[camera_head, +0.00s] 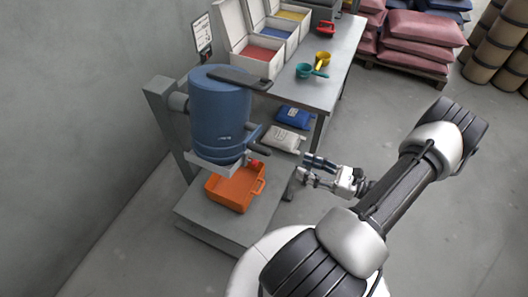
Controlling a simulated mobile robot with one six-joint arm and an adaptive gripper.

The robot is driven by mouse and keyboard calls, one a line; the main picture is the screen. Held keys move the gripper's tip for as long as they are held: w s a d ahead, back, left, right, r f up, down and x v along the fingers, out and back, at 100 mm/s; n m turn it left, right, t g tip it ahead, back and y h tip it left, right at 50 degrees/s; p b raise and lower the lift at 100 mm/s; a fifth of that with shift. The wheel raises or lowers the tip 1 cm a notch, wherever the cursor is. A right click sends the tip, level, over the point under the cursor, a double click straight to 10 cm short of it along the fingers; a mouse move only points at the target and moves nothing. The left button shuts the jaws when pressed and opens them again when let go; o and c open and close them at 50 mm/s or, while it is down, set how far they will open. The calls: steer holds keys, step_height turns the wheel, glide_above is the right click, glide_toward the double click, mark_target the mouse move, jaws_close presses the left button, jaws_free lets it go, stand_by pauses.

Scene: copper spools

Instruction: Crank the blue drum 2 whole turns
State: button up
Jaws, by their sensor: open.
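The blue drum (221,116) stands upright on a grey stand at the left. A dark bar (240,78) lies across its top end, and a dark handle-like part (262,134) sticks out low on its right side. I cannot tell which of these is the crank. My gripper (304,171) is open and empty, to the right of the drum's lower part and apart from it. A small red part (255,163) sits under the drum's bottom edge.
An orange bin (228,188) sits on the stand's base (205,228) below the drum. A grey table (325,92) behind holds scoops and open boxes with coloured contents. Bags lie on a low shelf under it. The floor (460,230) at the right is clear.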

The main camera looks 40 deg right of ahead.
mark_target(263, 151)
steer(key=b+x, duration=0.1)
steer(key=x, duration=1.5)
steer(key=shift+s+a, duration=0.1)
steer(key=shift+c, duration=0.5)
jaws_close()
